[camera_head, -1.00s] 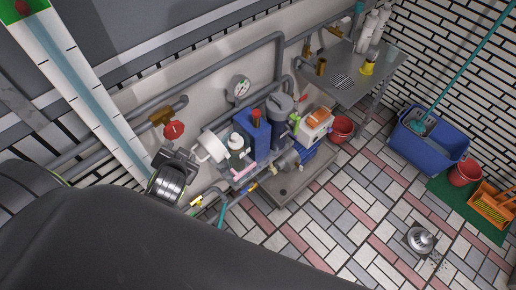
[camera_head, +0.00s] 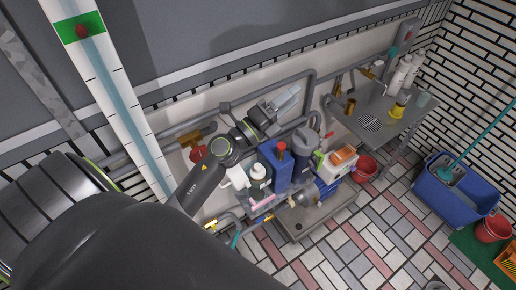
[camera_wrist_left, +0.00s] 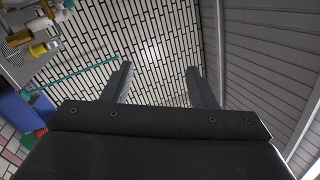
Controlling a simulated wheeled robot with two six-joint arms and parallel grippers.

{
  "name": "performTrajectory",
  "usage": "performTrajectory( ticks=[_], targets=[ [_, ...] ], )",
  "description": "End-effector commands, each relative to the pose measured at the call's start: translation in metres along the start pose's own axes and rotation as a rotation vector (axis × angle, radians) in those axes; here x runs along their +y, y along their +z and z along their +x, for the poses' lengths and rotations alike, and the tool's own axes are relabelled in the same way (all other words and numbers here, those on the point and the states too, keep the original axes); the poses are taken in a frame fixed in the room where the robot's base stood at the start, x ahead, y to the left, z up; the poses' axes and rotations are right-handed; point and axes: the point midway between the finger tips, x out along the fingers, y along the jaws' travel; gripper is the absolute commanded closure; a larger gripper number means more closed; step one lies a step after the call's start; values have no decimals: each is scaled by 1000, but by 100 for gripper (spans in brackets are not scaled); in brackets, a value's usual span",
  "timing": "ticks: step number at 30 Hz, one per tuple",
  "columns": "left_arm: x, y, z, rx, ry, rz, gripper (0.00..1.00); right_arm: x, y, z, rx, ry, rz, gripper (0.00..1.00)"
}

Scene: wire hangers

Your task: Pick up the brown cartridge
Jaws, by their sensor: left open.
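A small brown cylinder (camera_head: 350,106), which looks like the brown cartridge, stands near the left end of the metal side table (camera_head: 398,128). In the left wrist view a brown cylinder (camera_wrist_left: 19,39) shows at the upper left, beside a yellow object (camera_wrist_left: 40,50); it seems to be the same one. My left gripper (camera_head: 290,97) is raised in front of the wall, left of the table and apart from the cylinder. Its two fingers (camera_wrist_left: 158,85) are spread with nothing between them. My right gripper is in neither view.
Grey pipes (camera_head: 312,88) run along the wall by my left arm. A blue container (camera_head: 276,165) and a grey canister (camera_head: 304,143) stand below it. White bottles (camera_head: 400,75) and a yellow-based item (camera_head: 397,108) are on the table. A blue bucket (camera_head: 455,190) stands on the floor right.

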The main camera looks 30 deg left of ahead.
Motion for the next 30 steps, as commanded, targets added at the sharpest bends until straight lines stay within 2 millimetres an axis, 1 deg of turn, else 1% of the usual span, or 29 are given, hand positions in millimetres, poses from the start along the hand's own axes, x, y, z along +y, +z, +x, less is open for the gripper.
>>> performTrajectory(
  ticks=[1,3,5,6,8,9,13,15,17,18,20,21,25,27,30],
  targets=[
    [4,-12,9,91,3,77,47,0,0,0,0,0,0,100],
    [14,-32,17,227,21,188,47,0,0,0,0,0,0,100],
    [26,-46,21,343,46,280,47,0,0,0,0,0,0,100],
    [36,-54,23,421,67,340,47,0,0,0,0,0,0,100],
    [52,-65,23,536,106,425,47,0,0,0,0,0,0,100],
    [64,-70,22,614,138,479,47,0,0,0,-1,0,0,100],
    [104,-76,12,858,266,638,47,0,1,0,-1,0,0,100],
    [125,-72,2,985,353,709,47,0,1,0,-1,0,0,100],
    [141,-65,-7,1092,436,762,47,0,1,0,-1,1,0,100],
    [151,-58,-14,1160,497,794,47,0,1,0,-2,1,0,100],
    [164,-45,-25,1260,596,830,47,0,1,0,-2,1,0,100],
    [170,-35,-33,1322,664,846,47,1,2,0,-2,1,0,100],
    [180,-2,-57,1491,880,869,47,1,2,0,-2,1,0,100],
    [181,13,-68,1554,979,864,47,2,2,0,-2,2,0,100],
    [178,27,-78,1613,1080,850,47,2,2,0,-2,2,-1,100]
  ],
)
